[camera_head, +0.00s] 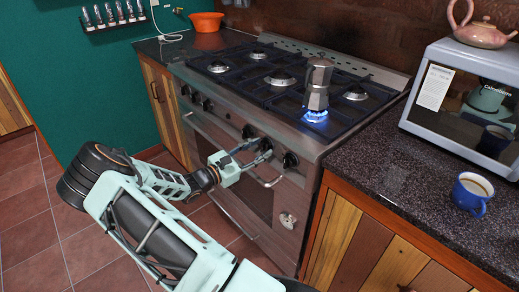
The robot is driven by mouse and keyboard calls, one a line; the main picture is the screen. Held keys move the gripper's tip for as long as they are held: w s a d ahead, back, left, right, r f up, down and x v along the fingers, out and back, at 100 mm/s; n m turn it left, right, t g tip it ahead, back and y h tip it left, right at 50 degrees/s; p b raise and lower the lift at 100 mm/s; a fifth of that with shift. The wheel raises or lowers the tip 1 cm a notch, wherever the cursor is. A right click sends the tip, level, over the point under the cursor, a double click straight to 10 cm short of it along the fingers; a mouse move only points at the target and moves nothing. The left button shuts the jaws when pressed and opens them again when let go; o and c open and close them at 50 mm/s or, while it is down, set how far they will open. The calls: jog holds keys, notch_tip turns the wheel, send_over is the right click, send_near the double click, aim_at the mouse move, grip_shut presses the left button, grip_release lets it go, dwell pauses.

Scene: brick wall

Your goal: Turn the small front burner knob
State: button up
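The stove (230,120) has a row of dark round knobs along its front panel. My gripper (265,149) is at the panel's right half, with its two fingers apart and pointing at a knob (266,145) there. The fingertips partly cover this knob, and I cannot tell whether they touch it. Another knob (290,160) is just right of the fingers, and one (249,131) is just left of them. A blue flame (315,116) burns on the front right burner under a metal moka pot (318,84).
The oven door handle (215,150) runs just below the knobs, close to my gripper. An orange bowl (206,21) stands at the back left. The tiled floor is clear.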

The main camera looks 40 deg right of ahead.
jog(key=a, duration=1.1)
jog(key=shift+s+a, duration=0.35)
jog(key=shift+s, duration=0.1)
